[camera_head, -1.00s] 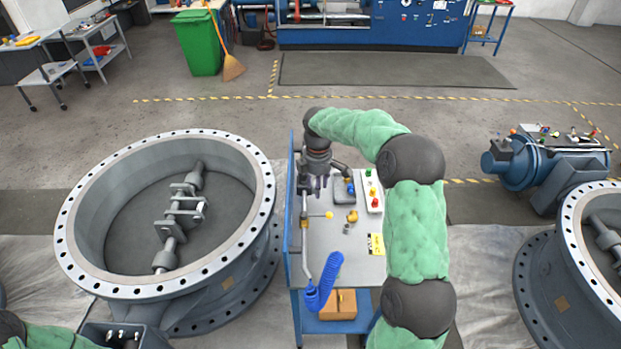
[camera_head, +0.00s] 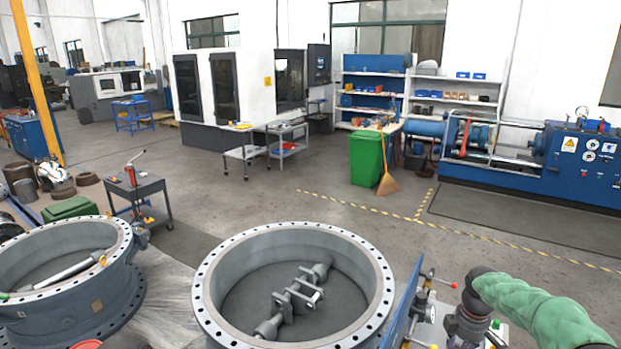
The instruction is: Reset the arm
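My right arm, in a green padded sleeve, comes in at the lower right. Its gripper (camera_head: 463,326) points down at the bottom edge over a small blue-sided work table (camera_head: 402,303); its fingers are too small and cut off to tell whether they are open. My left gripper is not in the frame. A large grey butterfly valve ring (camera_head: 213,272) lies flat in the lower middle, with its shaft and brackets (camera_head: 294,295) inside. A second valve ring (camera_head: 128,246) lies at the lower left.
A dark cart (camera_head: 150,188) with a red-handled tool stands behind the left valve. A green bin (camera_head: 366,160) and a broom (camera_head: 388,182) stand farther back. A blue test bench (camera_head: 560,165) is at right. The floor between is clear.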

